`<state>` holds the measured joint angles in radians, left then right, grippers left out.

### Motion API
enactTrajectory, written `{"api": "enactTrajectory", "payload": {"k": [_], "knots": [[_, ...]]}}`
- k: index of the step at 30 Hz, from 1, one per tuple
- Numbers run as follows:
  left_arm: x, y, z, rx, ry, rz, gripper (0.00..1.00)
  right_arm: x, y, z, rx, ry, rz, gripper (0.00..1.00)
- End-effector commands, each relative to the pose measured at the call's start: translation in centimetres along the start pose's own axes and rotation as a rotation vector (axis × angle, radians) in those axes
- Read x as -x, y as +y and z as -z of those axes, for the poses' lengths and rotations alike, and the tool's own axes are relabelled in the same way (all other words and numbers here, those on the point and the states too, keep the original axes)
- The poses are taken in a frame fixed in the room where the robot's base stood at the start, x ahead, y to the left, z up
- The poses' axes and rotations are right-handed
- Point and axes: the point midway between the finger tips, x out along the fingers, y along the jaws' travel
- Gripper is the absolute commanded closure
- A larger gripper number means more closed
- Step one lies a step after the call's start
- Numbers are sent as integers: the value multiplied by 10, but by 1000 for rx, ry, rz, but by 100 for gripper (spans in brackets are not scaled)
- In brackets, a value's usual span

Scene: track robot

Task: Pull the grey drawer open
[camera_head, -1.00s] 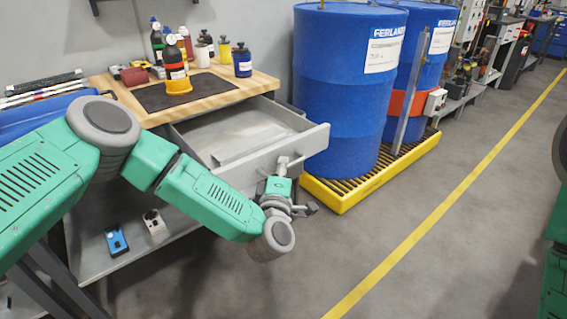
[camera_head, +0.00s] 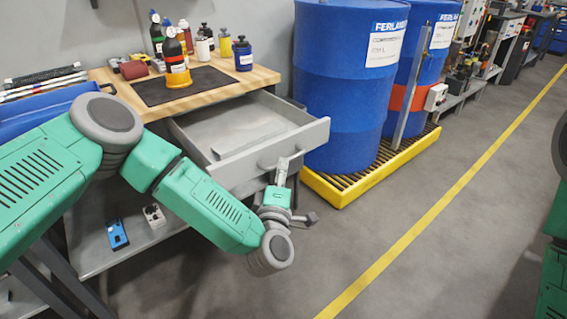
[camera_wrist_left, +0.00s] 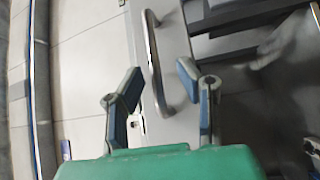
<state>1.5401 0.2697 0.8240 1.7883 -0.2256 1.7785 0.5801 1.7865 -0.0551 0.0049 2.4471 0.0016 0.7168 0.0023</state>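The grey drawer (camera_head: 306,140) is slid out from under the wooden worktop, and its inside shows in the head view. My left gripper (camera_head: 281,168) is at the drawer front, near the handle. In the left wrist view, the drawer's bar handle (camera_wrist_left: 154,62) lies between the two spread fingers of the left gripper (camera_wrist_left: 160,78). Gaps show on both sides of the bar, so the gripper is open and holds nothing. My right gripper is out of view; only green parts of my body show at the right edge.
The wooden worktop (camera_head: 262,76) carries several bottles and a dark mat (camera_head: 205,85). Blue drums (camera_head: 345,85) stand on a yellow pallet (camera_head: 345,196) to the right of the drawer. A lower shelf (camera_head: 180,232) holds small devices. The floor in front is clear.

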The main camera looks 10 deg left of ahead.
Motion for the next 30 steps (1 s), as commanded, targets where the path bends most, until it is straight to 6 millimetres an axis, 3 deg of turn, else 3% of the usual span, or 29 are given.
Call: {"api": "enactTrajectory", "payload": {"k": [6,12,30], "knots": [[49,-2,-1,-1,-4,6,69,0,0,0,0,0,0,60],[77,-4,0,-2,-2,6,69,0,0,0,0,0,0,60],[85,-3,0,-2,-3,5,69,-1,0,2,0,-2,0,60]]}}
